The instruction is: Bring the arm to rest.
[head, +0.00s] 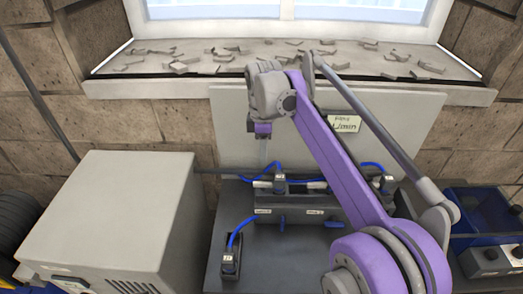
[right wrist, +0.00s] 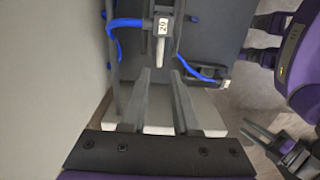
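My right arm (head: 335,150), purple and grey, reaches up from the lower right in the head view and bends down at the wrist. Its gripper (head: 263,152) hangs above the dark fixture. In the right wrist view the two fingers of this gripper (right wrist: 162,85) stand apart with nothing between them. A grey plug marked with a number (right wrist: 162,32) lies beyond the fingertips, apart from them. Another grey gripper (right wrist: 285,148), seemingly my left, shows small at the right edge of the wrist view; its opening is unclear. The left arm is not seen in the head view.
The dark fixture (head: 290,207) carries several plugs with blue cables. A separate plug (head: 229,262) stands at its front left. A pale panel (head: 230,110) and a debris-strewn sill (head: 250,88) are behind.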

